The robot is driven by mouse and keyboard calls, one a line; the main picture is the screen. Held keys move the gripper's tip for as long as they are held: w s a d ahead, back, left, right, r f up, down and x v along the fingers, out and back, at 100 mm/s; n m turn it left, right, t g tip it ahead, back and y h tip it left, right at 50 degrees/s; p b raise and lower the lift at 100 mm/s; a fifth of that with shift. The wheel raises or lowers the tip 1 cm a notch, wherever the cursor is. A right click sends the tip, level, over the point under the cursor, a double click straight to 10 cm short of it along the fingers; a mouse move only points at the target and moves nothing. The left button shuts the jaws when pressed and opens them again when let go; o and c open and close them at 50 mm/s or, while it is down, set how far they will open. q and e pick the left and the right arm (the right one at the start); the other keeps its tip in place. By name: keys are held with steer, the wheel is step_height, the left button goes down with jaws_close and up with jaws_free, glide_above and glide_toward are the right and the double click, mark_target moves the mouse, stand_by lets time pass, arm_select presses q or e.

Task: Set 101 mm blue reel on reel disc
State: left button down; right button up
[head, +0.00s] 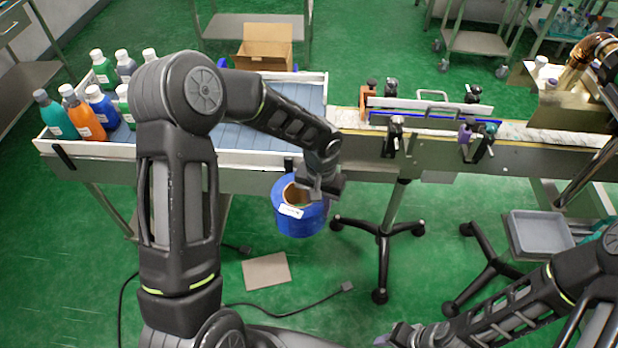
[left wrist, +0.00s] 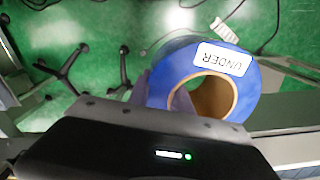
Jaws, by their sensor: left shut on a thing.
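The blue reel (head: 300,220) has a brown cardboard core and a white label; in the left wrist view the reel (left wrist: 245,90) shows the label reading "UNDER", upside down. My left gripper (head: 312,190) is shut on the reel's wall near the core and holds it in the air in front of the conveyor, above the green floor. The fingertips are mostly hidden in the left wrist view. My right gripper (head: 400,335) is at the bottom edge, partly cut off, and its jaws are unclear. I cannot make out the reel disc in either view.
A conveyor (head: 440,150) with guide rails and clamps runs across behind the reel. Several bottles (head: 85,105) stand in the white-walled tray (head: 325,90) at left. A cardboard box (head: 265,47) is behind it. A grey tray (head: 540,232) and black stand legs (head: 380,225) are at right.

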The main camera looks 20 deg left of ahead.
arm_select(q)
steer(key=shift+d+f, duration=0.2)
step_height(320, 180, down, 6)
steer(key=b, duration=0.6)
steer(key=shift+f+b, duration=0.25)
steer(key=shift+b, duration=0.1)
